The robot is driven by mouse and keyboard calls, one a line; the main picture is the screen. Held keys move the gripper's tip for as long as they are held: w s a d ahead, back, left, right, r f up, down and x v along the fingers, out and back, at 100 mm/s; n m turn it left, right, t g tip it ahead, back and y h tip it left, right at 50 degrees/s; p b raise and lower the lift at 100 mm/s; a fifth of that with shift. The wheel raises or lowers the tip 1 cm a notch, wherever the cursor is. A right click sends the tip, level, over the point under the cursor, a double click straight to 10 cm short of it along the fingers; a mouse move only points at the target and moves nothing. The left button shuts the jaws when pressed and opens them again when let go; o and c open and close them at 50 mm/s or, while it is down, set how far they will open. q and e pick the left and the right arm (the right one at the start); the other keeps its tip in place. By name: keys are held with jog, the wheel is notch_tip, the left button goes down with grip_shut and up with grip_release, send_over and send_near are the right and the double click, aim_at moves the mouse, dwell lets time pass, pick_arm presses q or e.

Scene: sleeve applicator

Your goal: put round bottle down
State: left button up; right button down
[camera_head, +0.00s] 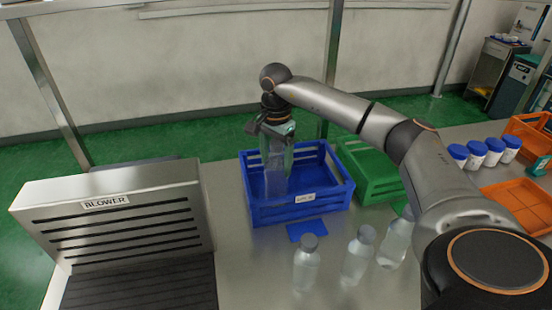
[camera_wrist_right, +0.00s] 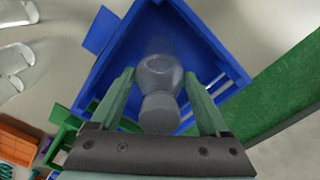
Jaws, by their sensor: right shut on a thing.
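My right gripper (camera_head: 277,148) points down over the blue crate (camera_head: 300,212) and is shut on a clear round bottle (camera_head: 275,180). The bottle hangs upright between the fingers, with its lower part inside the crate walls. I cannot tell whether its base touches the crate floor. In the right wrist view the bottle (camera_wrist_right: 160,75) sits between the two green fingers, with the blue crate (camera_wrist_right: 205,45) around it. No other bottle shows in this crate. My left gripper is not in view.
Three clear bottles with grey caps (camera_head: 306,265) stand on the table in front of the crate. A green crate (camera_head: 372,180) stands to its right, with white jars with blue lids (camera_head: 476,155) and orange crates (camera_head: 518,195) farther right. The blower (camera_head: 125,215) is at left.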

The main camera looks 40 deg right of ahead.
jog(key=shift+f, duration=0.1)
grip_release()
dwell(0.3)
notch_tip(320, 180, up, 12)
jog(key=shift+r, duration=0.1)
dwell(0.3)
